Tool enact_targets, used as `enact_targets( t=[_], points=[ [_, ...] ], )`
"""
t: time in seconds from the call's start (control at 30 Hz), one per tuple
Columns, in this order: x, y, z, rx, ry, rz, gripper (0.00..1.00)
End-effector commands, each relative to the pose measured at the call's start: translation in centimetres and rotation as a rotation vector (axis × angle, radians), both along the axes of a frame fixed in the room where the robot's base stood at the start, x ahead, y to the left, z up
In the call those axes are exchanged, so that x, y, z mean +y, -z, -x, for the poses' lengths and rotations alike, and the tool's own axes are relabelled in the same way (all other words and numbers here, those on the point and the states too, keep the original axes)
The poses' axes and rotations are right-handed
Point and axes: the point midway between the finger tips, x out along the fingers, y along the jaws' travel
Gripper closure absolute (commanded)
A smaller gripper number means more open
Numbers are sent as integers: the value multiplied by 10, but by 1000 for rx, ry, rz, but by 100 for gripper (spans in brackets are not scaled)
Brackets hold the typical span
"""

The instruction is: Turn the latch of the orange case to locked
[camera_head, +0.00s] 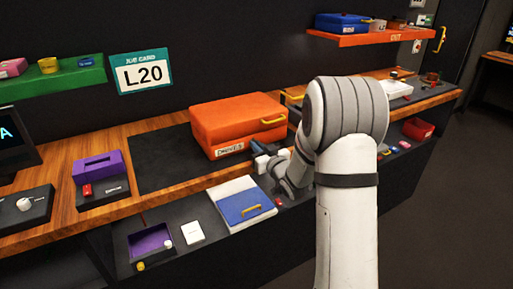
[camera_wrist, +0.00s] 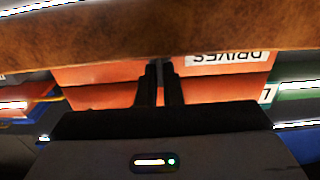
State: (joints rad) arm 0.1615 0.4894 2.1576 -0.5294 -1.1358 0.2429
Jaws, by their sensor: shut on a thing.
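The orange case (camera_head: 236,122) stands closed on a dark mat on the wooden bench, with a yellow handle (camera_head: 273,121) on top and a white DRIVES label (camera_head: 230,149) on its front. My gripper (camera_head: 258,149) is at the front face, right of the label. In the wrist view the case (camera_wrist: 100,85) and label (camera_wrist: 228,57) appear upside down, and my two black fingertips (camera_wrist: 160,70) are close together against the front. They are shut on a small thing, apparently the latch. The fingers hide most of it, so its angle cannot be told.
A purple box (camera_head: 97,168) stands left of the case. Below the bench edge are a blue-and-white case (camera_head: 245,206) and a purple-lined tray (camera_head: 151,243). A green shelf (camera_head: 52,80) and an orange shelf (camera_head: 375,36) hang above. The dark mat left of the case is clear.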

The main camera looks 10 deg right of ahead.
Motion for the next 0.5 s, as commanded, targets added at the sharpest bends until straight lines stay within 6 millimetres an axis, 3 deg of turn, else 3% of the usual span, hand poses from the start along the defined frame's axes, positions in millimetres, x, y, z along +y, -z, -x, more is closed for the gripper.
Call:
enact_targets(
  t=[0.03, 0.5],
  points=[
    [10, 0, 0, 1, -4, 0, 100],
    [-4, 6, 0, -42, 8, 127, 100]
  ],
)
